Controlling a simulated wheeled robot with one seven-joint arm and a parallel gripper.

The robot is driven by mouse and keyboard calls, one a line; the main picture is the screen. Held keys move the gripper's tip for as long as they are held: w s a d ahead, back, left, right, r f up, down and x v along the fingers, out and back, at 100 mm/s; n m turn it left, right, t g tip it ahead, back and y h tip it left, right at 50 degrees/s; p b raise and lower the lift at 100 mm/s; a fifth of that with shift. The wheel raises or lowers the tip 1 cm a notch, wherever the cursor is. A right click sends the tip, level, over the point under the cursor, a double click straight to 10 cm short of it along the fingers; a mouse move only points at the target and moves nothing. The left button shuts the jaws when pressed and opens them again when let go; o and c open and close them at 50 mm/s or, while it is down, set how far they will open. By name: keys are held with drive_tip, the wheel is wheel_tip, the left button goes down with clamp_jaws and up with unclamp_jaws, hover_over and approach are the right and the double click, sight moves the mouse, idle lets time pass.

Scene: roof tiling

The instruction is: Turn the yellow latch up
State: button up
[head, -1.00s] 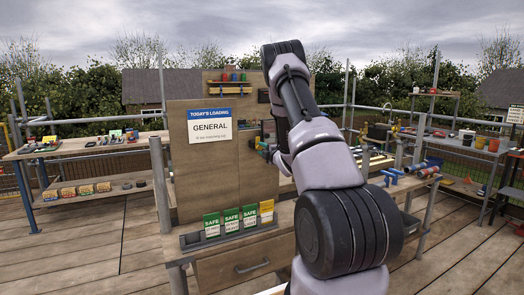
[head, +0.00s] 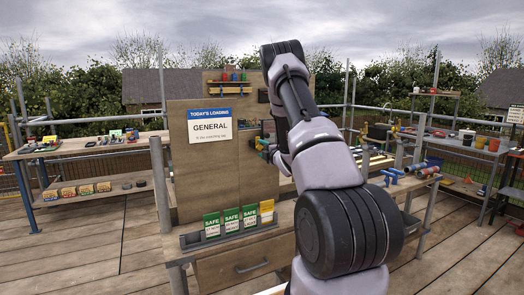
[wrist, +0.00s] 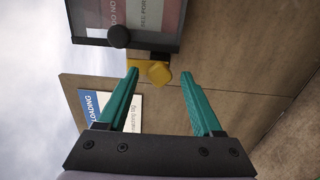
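The yellow latch (wrist: 155,70) is in the wrist view, at the lower edge of a dark-framed case (wrist: 165,37). It has a broad pointed body and a narrower part against the case edge. My gripper (wrist: 159,75) is open, with one green finger on each side of the latch. Gaps show between the latch and both fingers, and nothing is held. In the head view my arm hides most of the gripper and the case.
A wooden board (head: 200,175) carries a "General" loading sign (head: 210,126). Several green tags (head: 211,224) and a yellow one (head: 267,211) stand in a tray below. A black round knob (wrist: 119,37) juts from the case close to the left finger.

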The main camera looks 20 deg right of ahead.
drive_tip(key=s, duration=1)
drive_tip(key=shift+s+d, duration=0.2)
drive_tip(key=shift+s, duration=0.2)
